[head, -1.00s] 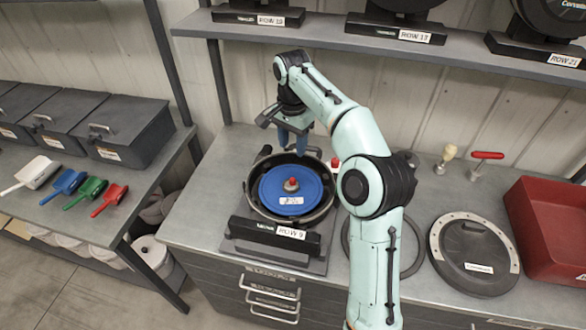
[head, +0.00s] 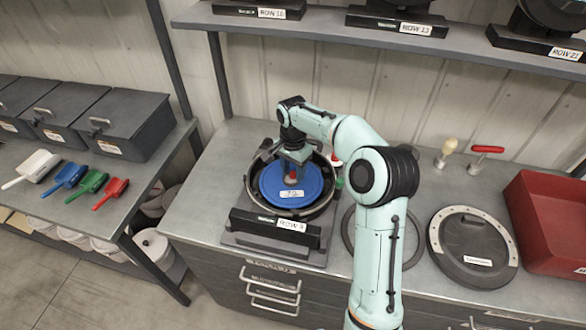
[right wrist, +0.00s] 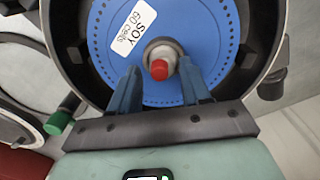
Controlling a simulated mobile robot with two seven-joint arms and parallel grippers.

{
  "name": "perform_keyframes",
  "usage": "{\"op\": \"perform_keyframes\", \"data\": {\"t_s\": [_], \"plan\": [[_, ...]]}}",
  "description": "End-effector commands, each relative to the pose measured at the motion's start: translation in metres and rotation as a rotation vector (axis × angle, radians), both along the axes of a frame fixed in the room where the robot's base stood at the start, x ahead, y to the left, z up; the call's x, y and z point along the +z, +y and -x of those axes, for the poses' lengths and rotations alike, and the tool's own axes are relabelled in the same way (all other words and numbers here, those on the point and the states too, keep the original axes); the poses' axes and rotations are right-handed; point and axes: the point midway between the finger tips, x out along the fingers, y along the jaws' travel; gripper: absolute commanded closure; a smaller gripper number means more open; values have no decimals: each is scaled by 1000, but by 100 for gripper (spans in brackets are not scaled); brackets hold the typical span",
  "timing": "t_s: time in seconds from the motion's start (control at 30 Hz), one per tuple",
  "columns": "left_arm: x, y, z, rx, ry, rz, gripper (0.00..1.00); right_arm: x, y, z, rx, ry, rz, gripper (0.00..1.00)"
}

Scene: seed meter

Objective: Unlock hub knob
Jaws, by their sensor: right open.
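The seed meter labelled ROW 9 is a round black housing (head: 250,202) on a stand on the bench, holding a blue seed disc (head: 274,196). The disc also shows in the right wrist view (right wrist: 108,62), with a white SOY label. At its centre is the hub knob (right wrist: 159,70), a grey hub with a red cap; it shows small in the head view (head: 292,178). My right gripper (right wrist: 163,88) is open, its two blue fingers one on each side of the hub's near part. Contact with the knob cannot be told. My left gripper is out of view.
A black round cover (head: 473,250) lies on the bench right of my arm, with a red bin (head: 545,225) beyond. A red-handled tool (head: 487,150) stands behind. A green-tipped part (right wrist: 58,123) sticks out beside the housing. Coloured scoops (head: 90,182) lie on the left table.

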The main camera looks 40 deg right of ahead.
Motion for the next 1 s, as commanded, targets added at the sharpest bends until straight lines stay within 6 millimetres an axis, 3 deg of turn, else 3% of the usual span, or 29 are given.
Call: {"op": "perform_keyframes", "data": {"t_s": [0.13,0.27,0.3,0.67,1.0], "plan": [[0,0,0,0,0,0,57,0,0,0,0,0,0,56],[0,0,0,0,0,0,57,0,0,0,0,0,-1,98],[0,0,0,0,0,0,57,0,0,0,0,0,-1,100],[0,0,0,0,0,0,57,0,1,0,42,0,-1,100],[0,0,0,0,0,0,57,1,0,0,271,0,0,100]]}}
